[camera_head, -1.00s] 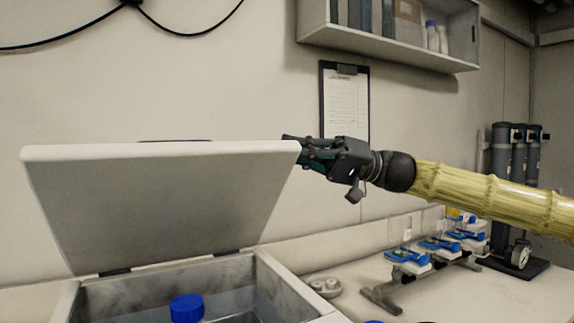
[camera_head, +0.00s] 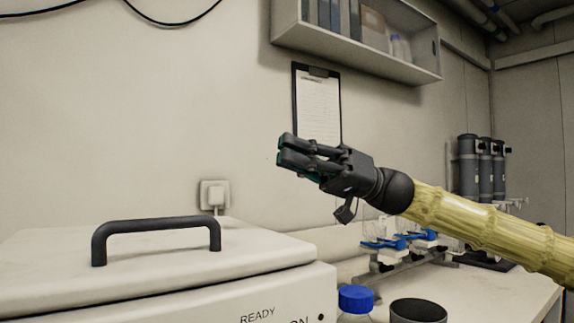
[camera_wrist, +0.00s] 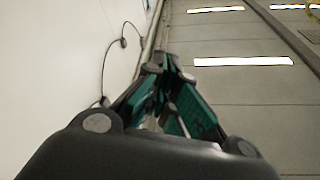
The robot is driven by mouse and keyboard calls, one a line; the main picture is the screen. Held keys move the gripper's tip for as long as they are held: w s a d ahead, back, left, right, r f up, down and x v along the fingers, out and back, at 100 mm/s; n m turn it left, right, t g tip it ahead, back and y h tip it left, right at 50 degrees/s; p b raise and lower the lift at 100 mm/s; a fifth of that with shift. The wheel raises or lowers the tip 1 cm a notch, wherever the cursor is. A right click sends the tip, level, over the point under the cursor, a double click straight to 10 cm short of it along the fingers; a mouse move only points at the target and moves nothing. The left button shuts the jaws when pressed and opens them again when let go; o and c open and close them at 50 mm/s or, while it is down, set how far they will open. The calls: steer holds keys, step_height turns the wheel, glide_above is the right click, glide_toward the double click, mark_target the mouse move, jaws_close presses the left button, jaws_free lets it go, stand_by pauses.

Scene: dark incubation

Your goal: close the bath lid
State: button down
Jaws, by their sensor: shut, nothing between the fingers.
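The bath lid (camera_head: 160,270) is a pale slab with a black bar handle (camera_head: 155,226) on top. In the head view it lies flat over the bath body (camera_head: 290,300) at lower left, and the inside of the bath is hidden. My gripper (camera_head: 281,150) is shut and empty, in the air above and to the right of the lid, apart from it. In the wrist view the fingers (camera_wrist: 165,85) point up toward the ceiling and wall.
A blue-capped bottle (camera_head: 356,300) and a dark cup (camera_head: 418,310) stand right of the bath. Blue-clamped glassware (camera_head: 385,245) sits farther back. A wall shelf (camera_head: 360,45) and clipboard (camera_head: 317,105) are behind my arm. A plug (camera_head: 214,194) is in the wall.

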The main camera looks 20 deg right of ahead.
steer(key=s+f+n+g+b, duration=0.3)
steer(key=f+n+b, duration=0.3)
steer(key=f+b, duration=0.4)
steer(key=shift+s+d+f+n+b, duration=0.4)
steer(key=shift+s+b, duration=0.1)
steer(key=shift+b, duration=0.75)
steer(key=shift+a+f, duration=0.15)
steer(key=shift+f, duration=0.1)
steer(key=shift+r, duration=0.1)
step_height(320, 180, up, 5)
steer(key=p, duration=0.1)
steer(key=p+v, duration=0.3)
steer(key=v, duration=0.7)
steer(key=shift+d, duration=0.25)
